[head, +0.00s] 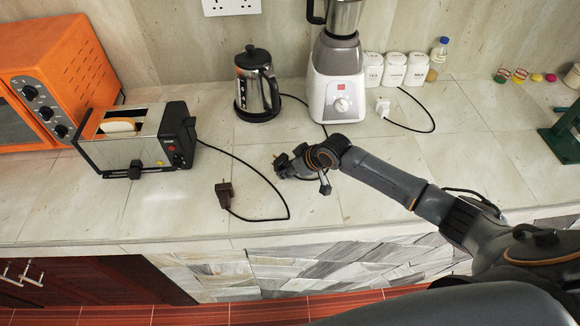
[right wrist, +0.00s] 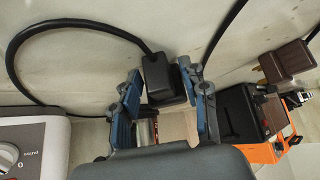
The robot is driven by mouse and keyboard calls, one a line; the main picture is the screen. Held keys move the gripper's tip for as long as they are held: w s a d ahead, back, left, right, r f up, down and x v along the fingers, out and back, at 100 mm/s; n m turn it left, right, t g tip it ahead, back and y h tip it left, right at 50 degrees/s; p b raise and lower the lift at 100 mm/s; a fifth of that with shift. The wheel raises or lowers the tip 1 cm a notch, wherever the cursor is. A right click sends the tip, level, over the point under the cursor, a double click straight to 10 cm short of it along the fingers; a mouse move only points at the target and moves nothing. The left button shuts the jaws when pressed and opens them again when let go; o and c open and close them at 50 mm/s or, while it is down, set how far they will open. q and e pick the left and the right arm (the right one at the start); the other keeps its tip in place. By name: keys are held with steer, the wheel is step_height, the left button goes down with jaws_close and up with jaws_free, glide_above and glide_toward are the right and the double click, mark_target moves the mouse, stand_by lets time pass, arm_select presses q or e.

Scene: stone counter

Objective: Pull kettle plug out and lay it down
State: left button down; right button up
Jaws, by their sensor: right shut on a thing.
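The silver and black kettle (head: 257,88) stands at the back of the counter, left of the blender. My right gripper (head: 284,165) is low over the counter in front of the kettle, its fingers pointing left. In the right wrist view the black kettle plug (right wrist: 163,80) is between the two blue-grey fingers of this gripper (right wrist: 166,98), which is shut on it. A black cord loops from the plug to the left. The plug is away from the wall socket (head: 231,6). I cannot tell whether it touches the counter. My left gripper is not in view.
The toaster (head: 150,150) and orange oven (head: 50,80) stand at left. A brown plug (head: 224,194) on a cord lies left of my gripper. The blender (head: 337,85), white plug (head: 382,107) and white canisters (head: 395,69) are behind. The counter's front middle is bare.

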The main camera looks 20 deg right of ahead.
steer(key=shift+f, duration=0.25)
steer(key=o, duration=1.2)
steer(key=shift+o, duration=0.2)
steer(key=shift+r, duration=0.1)
steer(key=v, duration=1.2)
